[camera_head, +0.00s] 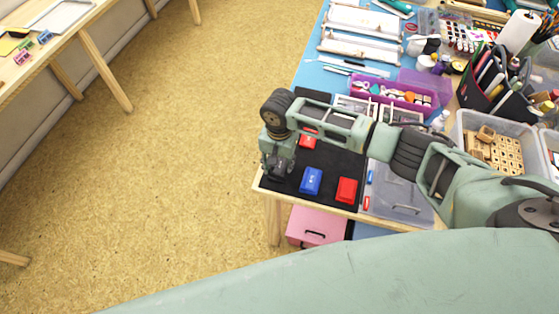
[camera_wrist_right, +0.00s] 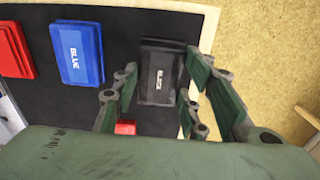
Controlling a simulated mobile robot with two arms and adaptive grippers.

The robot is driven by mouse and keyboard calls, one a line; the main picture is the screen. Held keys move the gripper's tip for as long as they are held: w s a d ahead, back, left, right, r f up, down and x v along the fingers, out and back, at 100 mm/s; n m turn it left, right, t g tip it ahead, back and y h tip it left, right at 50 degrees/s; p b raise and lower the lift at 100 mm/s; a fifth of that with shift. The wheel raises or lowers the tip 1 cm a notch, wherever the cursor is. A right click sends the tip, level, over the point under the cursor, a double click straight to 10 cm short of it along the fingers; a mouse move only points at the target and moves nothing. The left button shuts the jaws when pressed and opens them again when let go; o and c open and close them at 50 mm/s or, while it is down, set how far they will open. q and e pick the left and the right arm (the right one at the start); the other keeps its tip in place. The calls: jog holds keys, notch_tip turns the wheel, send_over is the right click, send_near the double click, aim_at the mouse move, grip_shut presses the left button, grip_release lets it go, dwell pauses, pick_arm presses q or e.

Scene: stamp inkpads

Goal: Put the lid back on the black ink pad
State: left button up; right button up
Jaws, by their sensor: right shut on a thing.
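The black lid (camera_wrist_right: 158,78), marked "BLACK", lies between the fingers of my right gripper (camera_wrist_right: 162,68) in the right wrist view. My right gripper is shut on it, at the left end of the black mat. In the head view my right gripper (camera_head: 278,163) hides the lid and the black ink pad. I cannot tell whether the lid rests on its pad or is held just above it. My left gripper is not in view.
On the black mat (camera_head: 329,163), a blue pad (camera_head: 311,181) and a red pad (camera_head: 347,190) stand to the right. Another red piece (camera_head: 308,138) lies behind. The table's edge is close on the left.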

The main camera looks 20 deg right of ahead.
jog(key=shift+f+p, duration=0.5)
dwell(1.2)
jog(key=shift+p, duration=0.4)
dwell(0.4)
jog(key=o, duration=0.9)
jog(key=shift+o, duration=0.3)
jog(key=o, duration=0.4)
jog(key=shift+r, duration=0.1)
